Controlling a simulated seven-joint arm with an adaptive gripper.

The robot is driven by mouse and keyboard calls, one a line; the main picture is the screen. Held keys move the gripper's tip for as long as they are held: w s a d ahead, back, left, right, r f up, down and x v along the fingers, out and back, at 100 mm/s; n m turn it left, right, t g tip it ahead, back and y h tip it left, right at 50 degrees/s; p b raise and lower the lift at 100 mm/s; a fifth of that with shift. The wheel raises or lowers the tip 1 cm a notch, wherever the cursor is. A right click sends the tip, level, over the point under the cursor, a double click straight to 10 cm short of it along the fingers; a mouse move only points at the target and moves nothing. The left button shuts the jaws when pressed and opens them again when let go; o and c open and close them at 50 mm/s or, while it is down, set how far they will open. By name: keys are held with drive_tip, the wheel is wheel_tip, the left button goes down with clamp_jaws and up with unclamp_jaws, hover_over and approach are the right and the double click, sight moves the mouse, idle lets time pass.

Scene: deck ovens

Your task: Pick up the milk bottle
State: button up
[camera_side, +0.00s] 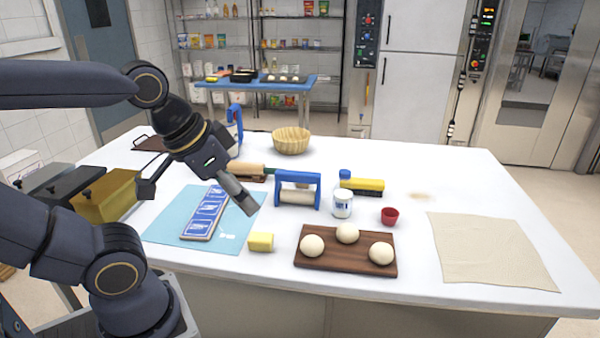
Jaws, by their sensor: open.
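My gripper (246,205) is open and empty, tilted down to the right above the right part of a light blue mat. No thing is plainly readable as a milk bottle. A small white container with blue print (342,205) stands upright on the white table, right of my gripper and apart from it. A blue cap-like piece (345,174) shows behind it, beside a yellow and black item; whether it tops a bottle I cannot tell. A pale vessel with a blue handle (235,117) stands farther back, partly hidden by my arm.
A blue-framed roller (298,190) stands between my gripper and the white container. A wooden board (345,265) with dough balls, a red cup (390,216), a yellow block (261,242) and a blue-labelled slab (205,212) lie near. A dough sheet (490,250) covers the right; the back right is clear.

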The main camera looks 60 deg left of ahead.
drive_tip(key=o, duration=0.3)
